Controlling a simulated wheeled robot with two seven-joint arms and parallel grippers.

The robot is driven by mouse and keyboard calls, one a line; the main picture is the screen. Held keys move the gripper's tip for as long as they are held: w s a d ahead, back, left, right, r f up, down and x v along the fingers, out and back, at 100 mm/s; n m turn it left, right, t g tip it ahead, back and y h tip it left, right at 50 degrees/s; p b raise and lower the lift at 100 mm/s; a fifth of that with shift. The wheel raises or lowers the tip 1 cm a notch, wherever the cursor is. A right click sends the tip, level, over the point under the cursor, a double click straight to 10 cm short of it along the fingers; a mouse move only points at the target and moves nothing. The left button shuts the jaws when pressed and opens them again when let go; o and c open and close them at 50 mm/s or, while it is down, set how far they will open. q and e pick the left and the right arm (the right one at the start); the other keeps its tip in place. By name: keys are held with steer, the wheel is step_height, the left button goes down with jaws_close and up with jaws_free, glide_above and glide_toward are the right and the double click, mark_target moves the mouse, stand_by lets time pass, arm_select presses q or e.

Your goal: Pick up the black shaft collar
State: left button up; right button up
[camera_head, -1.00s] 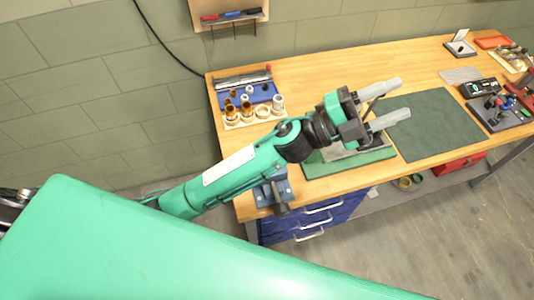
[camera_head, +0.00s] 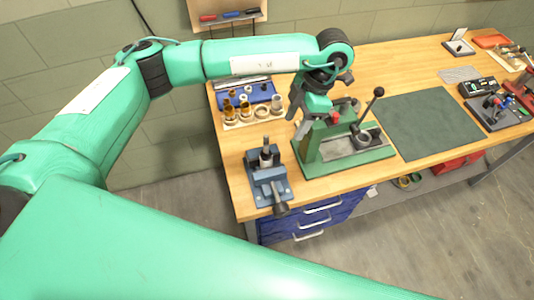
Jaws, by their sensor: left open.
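My left gripper (camera_head: 299,117) points down over the bench, just left of the green fixture, with its jaws open. I see nothing held between the fingers. A small dark round part (camera_head: 266,151) stands in the blue vise (camera_head: 268,183) at the bench's front left, below and left of the gripper. Another dark round part (camera_head: 363,139) sits on the green fixture (camera_head: 345,155), right of the gripper. Both are too small for me to tell which, if either, is the black shaft collar. My right gripper is not in view.
A rack of brass and pale fittings (camera_head: 250,113) stands behind the vise. The fixture's upright lever with a black knob (camera_head: 378,92) rises right of the gripper. A dark green mat (camera_head: 430,122) lies clear farther right. A wall holder with pens (camera_head: 228,15) hangs above.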

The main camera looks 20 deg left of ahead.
arm_select(q)
steer(key=a, duration=0.1)
steer(key=y+p, duration=0.1)
steer(key=p, duration=0.2)
glide_above(270, 153)
steer(key=w+d, duration=0.1)
steer(key=d, duration=0.1)
step_height(270, 153, down, 7)
steer(key=p+x, duration=0.3)
steer(key=x, duration=0.1)
steer(key=shift+a, duration=0.2)
steer(key=shift+a+f+p, duration=0.15)
steer(key=shift+f+p, duration=0.2)
steer(key=shift+f, duration=0.3)
steer(key=c, duration=1.1)
steer(key=shift+o, duration=0.2)
steer(key=shift+r, duration=0.2)
